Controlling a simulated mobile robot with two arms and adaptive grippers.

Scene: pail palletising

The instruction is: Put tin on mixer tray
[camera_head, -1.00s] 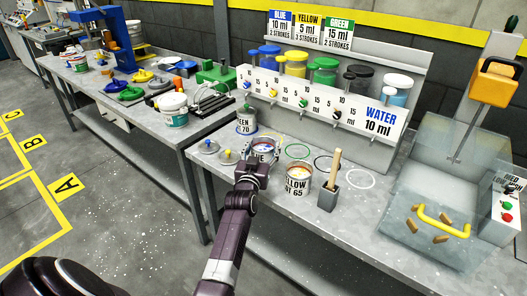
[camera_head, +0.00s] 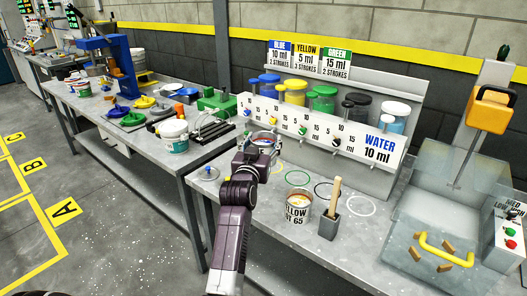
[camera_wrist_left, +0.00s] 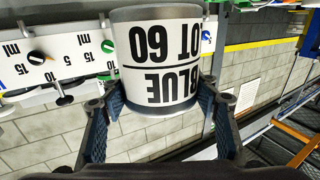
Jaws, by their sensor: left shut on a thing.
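My left gripper (camera_head: 257,151) is shut on the blue-labelled tin (camera_head: 264,137), one finger on each side. The tin is open at the top and appears held above the left part of the dispenser bench. In the left wrist view the tin (camera_wrist_left: 160,60) fills the middle, its "BLUE LOT 60" label upside down, between both fingers. The mixer (camera_head: 440,222) stands at the right end of the bench, with a translucent guard, a yellow handle and brown blocks. I cannot make out its tray clearly. My right gripper is not in view.
The dispenser rack (camera_head: 320,130) runs behind. Bare bench lies before the mixer.

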